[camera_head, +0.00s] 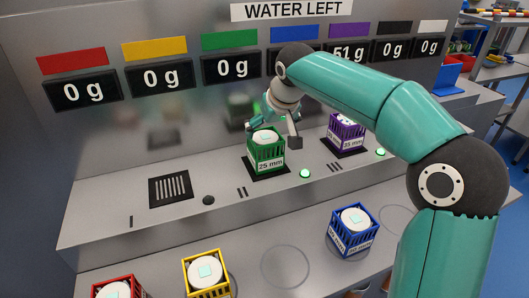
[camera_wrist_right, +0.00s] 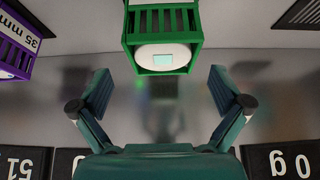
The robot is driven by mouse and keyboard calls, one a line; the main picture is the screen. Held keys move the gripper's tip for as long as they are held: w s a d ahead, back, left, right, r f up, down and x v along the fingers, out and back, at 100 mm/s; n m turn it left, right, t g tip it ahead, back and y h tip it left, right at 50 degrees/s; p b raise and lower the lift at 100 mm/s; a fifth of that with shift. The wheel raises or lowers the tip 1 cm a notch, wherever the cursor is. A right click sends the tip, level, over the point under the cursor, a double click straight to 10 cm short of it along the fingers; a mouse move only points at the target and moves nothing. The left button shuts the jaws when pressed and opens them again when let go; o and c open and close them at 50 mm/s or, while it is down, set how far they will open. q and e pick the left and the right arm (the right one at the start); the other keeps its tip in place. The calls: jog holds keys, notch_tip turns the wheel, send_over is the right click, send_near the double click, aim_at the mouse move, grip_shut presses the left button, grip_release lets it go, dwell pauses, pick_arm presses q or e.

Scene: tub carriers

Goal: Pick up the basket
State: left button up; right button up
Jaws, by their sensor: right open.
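A green basket (camera_head: 267,157) labelled 25 mm stands upright on a dark square pad on the grey bench, with a white round tub inside. My right gripper (camera_head: 273,130) is just above and behind it in the head view, its fingers spread. In the right wrist view, the green basket (camera_wrist_right: 162,30) with its white tub lies ahead of the open fingers (camera_wrist_right: 160,90), with nothing between them. A purple basket (camera_head: 346,132) labelled 35 mm stands on a pad to the right. My left gripper is not in view.
A blue basket (camera_head: 353,229), a yellow basket (camera_head: 207,274) and a red basket (camera_head: 119,290) stand on the lower front shelf. An empty slotted pad (camera_head: 171,189) is at left. Green lamps (camera_head: 305,173) glow beside the green and purple baskets. A display panel rises behind.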

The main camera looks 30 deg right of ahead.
aim_at(265, 135)
jog(key=x, duration=0.5)
jog(key=shift+w+a+p, duration=0.15)
jog(key=shift+w+p, duration=0.05)
jog(key=shift+p, duration=0.15)
jog(key=shift+r, duration=0.1)
jog(key=shift+c, duration=0.3)
jog(key=c, duration=1.3)
jog(key=shift+r, duration=0.1)
jog(key=shift+c, duration=1.2)
jog(key=shift+r, duration=0.15)
